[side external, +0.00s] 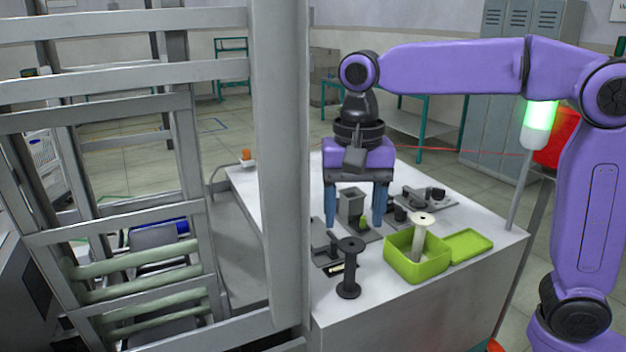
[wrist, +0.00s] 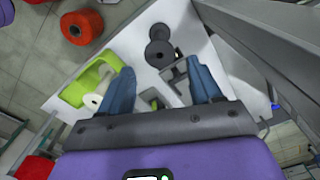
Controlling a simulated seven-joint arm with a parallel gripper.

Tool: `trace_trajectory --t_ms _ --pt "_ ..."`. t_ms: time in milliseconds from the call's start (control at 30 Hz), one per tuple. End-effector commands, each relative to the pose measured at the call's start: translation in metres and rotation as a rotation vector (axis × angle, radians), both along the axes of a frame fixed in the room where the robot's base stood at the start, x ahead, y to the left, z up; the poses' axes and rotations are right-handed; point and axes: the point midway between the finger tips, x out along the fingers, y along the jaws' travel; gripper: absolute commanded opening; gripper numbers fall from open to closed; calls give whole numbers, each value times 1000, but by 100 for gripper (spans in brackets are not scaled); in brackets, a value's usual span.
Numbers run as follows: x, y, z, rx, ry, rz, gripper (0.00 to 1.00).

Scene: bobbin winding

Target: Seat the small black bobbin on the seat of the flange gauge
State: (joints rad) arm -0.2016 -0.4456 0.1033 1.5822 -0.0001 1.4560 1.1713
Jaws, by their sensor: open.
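A black bobbin (side external: 349,268) stands upright near the table's front edge; in the wrist view it is the dark double disc (wrist: 158,50) at top centre. A grey bracket-like fixture with a dark plate (side external: 326,250) lies just behind it and looks like the flange gauge; it also shows in the wrist view (wrist: 178,74). Its seat is not clearly visible. My gripper (side external: 355,222) is open, its blue fingers pointing down above the fixtures, behind the black bobbin and apart from it. In the wrist view my gripper (wrist: 160,75) has nothing between its fingers.
A green box (side external: 402,263) holding a pale bobbin (side external: 421,240) stands right of the black bobbin, its lid (side external: 469,246) beside it. A grey block fixture (side external: 352,203) stands near my fingers. Another fixture (side external: 430,196) lies behind. A grey post (side external: 283,160) blocks the left.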

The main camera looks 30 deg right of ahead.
Motion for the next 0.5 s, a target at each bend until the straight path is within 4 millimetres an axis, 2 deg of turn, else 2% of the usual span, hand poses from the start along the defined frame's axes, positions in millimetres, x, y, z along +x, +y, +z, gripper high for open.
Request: trace_trajectory --t_ms 500 --pt "0 0 -41 -1 2 2 64"
